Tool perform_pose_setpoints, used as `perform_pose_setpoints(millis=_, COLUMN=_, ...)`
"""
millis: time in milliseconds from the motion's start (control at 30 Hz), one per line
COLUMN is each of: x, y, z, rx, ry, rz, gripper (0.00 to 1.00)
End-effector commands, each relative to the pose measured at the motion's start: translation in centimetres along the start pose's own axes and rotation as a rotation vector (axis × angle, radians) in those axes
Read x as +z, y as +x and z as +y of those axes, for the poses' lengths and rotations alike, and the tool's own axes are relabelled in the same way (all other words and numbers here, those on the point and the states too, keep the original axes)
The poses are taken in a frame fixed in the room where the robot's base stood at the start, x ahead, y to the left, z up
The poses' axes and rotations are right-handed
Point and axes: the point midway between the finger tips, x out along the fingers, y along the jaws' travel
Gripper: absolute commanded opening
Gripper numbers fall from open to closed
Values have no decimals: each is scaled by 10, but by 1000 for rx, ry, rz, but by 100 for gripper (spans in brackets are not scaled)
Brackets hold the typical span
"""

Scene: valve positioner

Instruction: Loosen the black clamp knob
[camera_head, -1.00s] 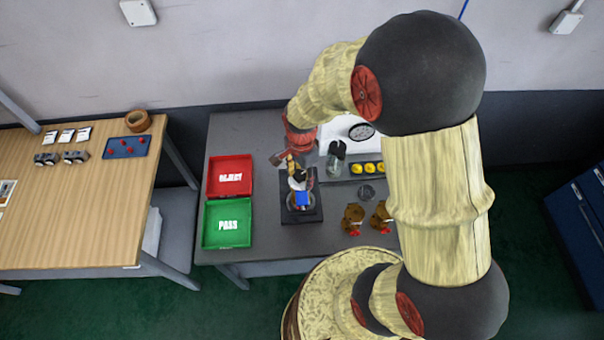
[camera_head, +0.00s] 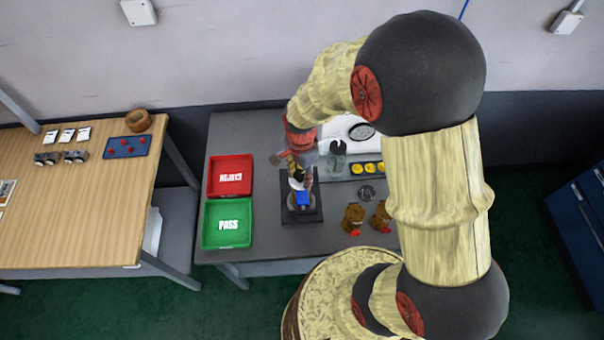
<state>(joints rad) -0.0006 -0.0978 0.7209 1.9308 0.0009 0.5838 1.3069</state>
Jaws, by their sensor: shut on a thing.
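My gripper (camera_head: 298,170) points down at the valve positioner fixture on the grey bench. It is shut on what looks like the black clamp knob (camera_head: 299,175), a small dark spot mostly hidden by the fingers. The fixture has a black square base (camera_head: 314,212), with white, yellowish and blue parts standing on it. The blue part (camera_head: 302,198) is at its front. My wrist covers the back of the fixture, and the exact finger contact is too small to see clearly.
Left of the fixture are a red REJECT tray (camera_head: 230,190) and a green PASS tray (camera_head: 228,240). To the right are a dark-topped clear item (camera_head: 337,160), a tray of yellow pieces (camera_head: 367,168), a grey disc (camera_head: 366,192) and two brown parts (camera_head: 354,217).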

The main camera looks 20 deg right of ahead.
Motion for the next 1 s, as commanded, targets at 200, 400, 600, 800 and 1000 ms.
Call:
perform_pose_setpoints(millis=200, x=2, y=10, z=7, rx=14, ry=-68, rz=-5, gripper=0)
perform_pose_setpoints(millis=400, x=2, y=10, z=7, rx=15, ry=-321, rz=-6, gripper=0)
perform_pose_setpoints(millis=600, x=2, y=10, z=7, rx=14, ry=-577, rz=-7, gripper=0)
perform_pose_setpoints(millis=800, x=2, y=10, z=7, rx=14, ry=-832, rz=-10, gripper=0)
perform_pose_setpoints(millis=1000, x=2, y=10, z=8, rx=15, ry=-1079, rz=-14, gripper=0)
